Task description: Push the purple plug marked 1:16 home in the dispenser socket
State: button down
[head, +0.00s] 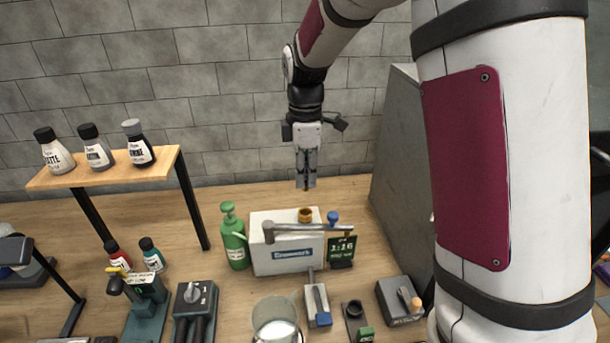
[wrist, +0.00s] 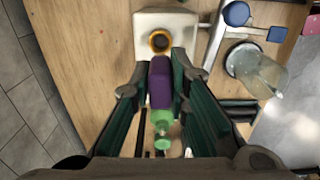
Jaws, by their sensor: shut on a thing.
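The purple plug (wrist: 160,84) is held between the fingertips of my gripper (wrist: 160,88) in the wrist view; no marking can be read on it. In the head view my gripper (head: 306,183) points down above the white dispenser (head: 288,258), its tip apart from it. The brass-coloured ring socket (head: 305,213) is on the dispenser's top and looks empty. It also shows in the wrist view (wrist: 159,41), just beyond the plug. A dark sign reading 1:16 (head: 342,247) stands at the dispenser's right.
A grey spout arm (head: 310,227) and a blue knob (head: 333,217) are beside the socket. A green pump bottle (head: 235,240) stands left of the dispenser. A clear jug (head: 275,312) stands in front. A wooden shelf (head: 105,176) with bottles is at left, a grey panel (head: 395,150) at right.

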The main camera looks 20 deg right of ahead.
aim_at(305, 190)
dwell(0.3)
jog(key=shift+f+b, duration=0.7)
jog(key=shift+f, duration=2.2)
jog(key=shift+f, duration=1.55)
jog(key=c, duration=1.5)
grip_release()
jog(key=shift+o, duration=0.2)
jog(key=shift+r, duration=0.1)
notch_tip(305, 190, up, 11)
jog(key=shift+r, duration=0.4)
